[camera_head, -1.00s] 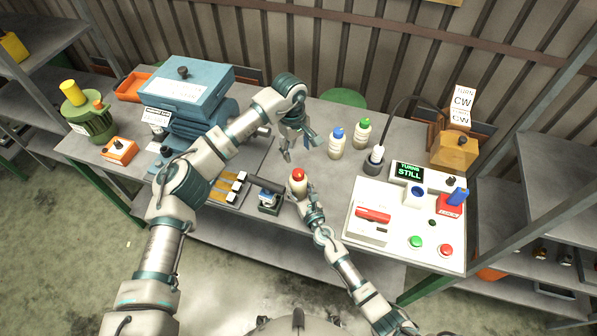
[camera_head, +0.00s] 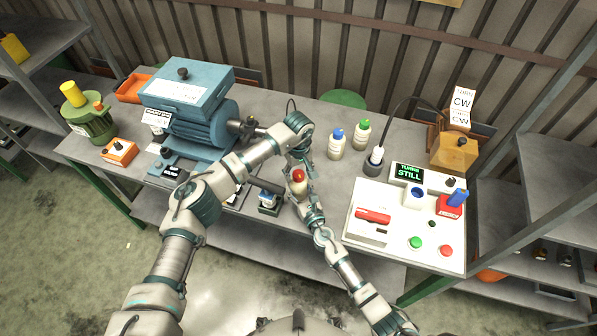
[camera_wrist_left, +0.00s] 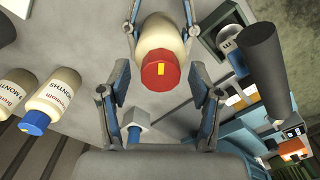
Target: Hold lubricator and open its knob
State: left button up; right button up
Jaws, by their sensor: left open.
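The lubricator (camera_head: 298,188) is a cream bottle with a red knob (camera_head: 298,176) on top, above the table's front edge. My right gripper (camera_head: 303,194) is shut around its body and holds it up. My left gripper (camera_head: 298,164) is just above the red knob. In the left wrist view, the left gripper (camera_wrist_left: 158,88) is open, its fingers on either side of the red knob (camera_wrist_left: 160,72), with visible gaps. The knob bears a yellow mark. The right gripper's fingers press the sides of the bottle body (camera_wrist_left: 162,38) at the top of that view.
Bottles with a blue cap (camera_head: 337,143) and a green cap (camera_head: 362,133) stand behind. A white control panel (camera_head: 390,222) is at the right. A blue machine (camera_head: 205,120) is at the left. A dark handle (camera_head: 265,185) lies close left of the lubricator.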

pick_arm(q)
jog(key=shift+c, duration=0.2)
jog(key=c, duration=1.1)
jog(key=shift+n, duration=0.4)
jog(key=n, duration=0.4)
jog(key=shift+n, duration=0.4)
pick_arm(e)
jog(key=shift+a, duration=0.1)
pick_arm(q)
jog(key=n, duration=0.5)
pick_arm(e)
jog(key=shift+a, duration=0.1)
pick_arm(q)
jog(key=n, duration=0.5)
jog(key=shift+n, duration=0.4)
pick_arm(e)
jog(key=shift+s, duration=0.1)
pick_arm(q)
jog(key=shift+w+n, duration=0.1)
jog(key=shift+n, duration=2.3)
pick_arm(e)
jog(key=shift+a, duration=0.1)
